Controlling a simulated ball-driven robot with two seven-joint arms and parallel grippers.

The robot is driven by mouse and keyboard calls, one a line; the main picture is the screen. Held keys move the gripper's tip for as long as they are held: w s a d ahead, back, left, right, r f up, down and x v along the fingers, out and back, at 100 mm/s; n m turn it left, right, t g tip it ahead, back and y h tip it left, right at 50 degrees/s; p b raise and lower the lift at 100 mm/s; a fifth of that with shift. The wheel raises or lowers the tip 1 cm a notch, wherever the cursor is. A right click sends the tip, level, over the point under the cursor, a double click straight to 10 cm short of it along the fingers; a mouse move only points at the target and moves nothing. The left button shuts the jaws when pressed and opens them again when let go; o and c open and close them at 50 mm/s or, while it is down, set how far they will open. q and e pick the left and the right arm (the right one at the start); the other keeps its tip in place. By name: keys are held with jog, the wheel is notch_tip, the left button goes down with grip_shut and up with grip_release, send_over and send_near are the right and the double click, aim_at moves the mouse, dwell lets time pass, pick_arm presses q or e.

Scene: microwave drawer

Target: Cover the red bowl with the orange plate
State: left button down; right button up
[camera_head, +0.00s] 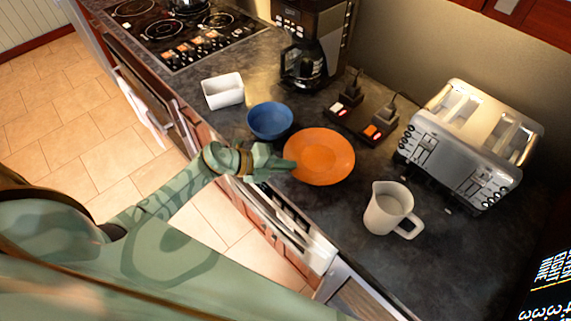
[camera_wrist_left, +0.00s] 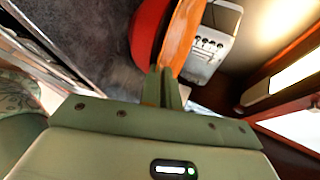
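The orange plate (camera_head: 322,155) is over the counter in the middle of the head view, and its edge shows in the left wrist view (camera_wrist_left: 183,35). The red bowl (camera_wrist_left: 148,30) shows in the left wrist view just under the plate; in the head view the plate hides it. My left gripper (camera_head: 285,164) is at the plate's left edge. In the left wrist view its fingers (camera_wrist_left: 164,78) are close together on the plate's rim. Whether the plate rests fully on the bowl is unclear. My right gripper is not in view.
A blue bowl (camera_head: 270,120) and white container (camera_head: 223,91) stand left of the plate. A white pitcher (camera_head: 387,210) stands at front right, a toaster (camera_head: 465,140) at right.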

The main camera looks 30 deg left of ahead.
pick_arm(q)
jog(key=shift+f, duration=0.25)
jog(key=c, duration=1.6)
grip_release()
jog(key=shift+o, duration=0.2)
